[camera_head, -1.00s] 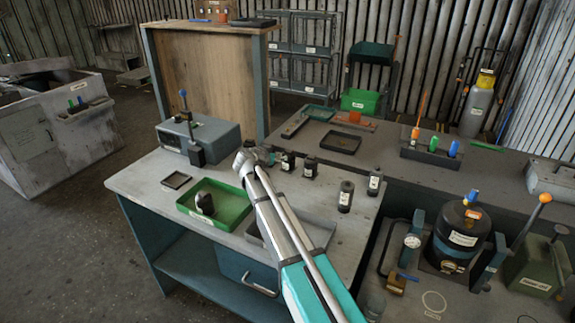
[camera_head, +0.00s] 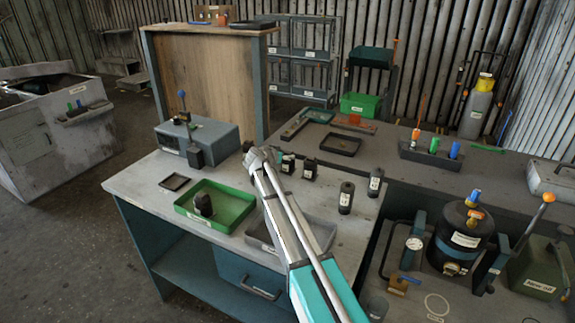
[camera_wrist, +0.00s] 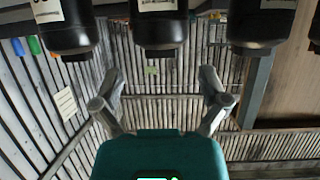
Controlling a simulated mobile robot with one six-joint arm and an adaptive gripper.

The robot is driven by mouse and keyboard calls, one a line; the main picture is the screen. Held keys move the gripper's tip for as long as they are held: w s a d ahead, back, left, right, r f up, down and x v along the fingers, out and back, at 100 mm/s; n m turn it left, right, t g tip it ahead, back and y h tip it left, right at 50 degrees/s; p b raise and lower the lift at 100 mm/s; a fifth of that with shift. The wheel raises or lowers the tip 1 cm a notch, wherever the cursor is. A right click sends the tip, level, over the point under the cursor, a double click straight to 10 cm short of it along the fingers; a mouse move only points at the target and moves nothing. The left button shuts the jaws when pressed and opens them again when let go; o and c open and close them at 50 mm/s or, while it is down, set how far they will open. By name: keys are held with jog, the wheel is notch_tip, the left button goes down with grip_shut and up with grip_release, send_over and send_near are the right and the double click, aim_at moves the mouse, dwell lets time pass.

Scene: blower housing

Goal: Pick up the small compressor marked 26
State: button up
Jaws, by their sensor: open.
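Small dark cylindrical compressors with white labels stand on the grey bench: one (camera_head: 287,163) just right of my gripper, one (camera_head: 310,169) beside it, one (camera_head: 346,198) nearer the front and one (camera_head: 375,182) at the right edge. In the wrist view, which looks upside down, three show large along the top: left (camera_wrist: 68,35), middle (camera_wrist: 160,30) and right (camera_wrist: 262,25). Their labels are cut off or too small, so I cannot tell which is 26. My gripper (camera_wrist: 163,95) is open and empty, its fingers apart from them; it also shows in the head view (camera_head: 256,156).
A green tray (camera_head: 238,224) holding a dark part (camera_head: 203,205) lies left of my arm. A grey tray (camera_head: 322,240) is partly hidden by my arm. A grey box with a blue-tipped lever (camera_head: 215,138) stands at the back left.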

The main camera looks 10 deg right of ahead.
aim_at(288, 153)
jog(key=shift+b+x, duration=0.6)
jog(key=shift+x, duration=1.55)
jog(key=shift+r, duration=0.1)
jog(key=shift+c, duration=0.3)
jog(key=shift+s+r, duration=0.1)
grip_shut()
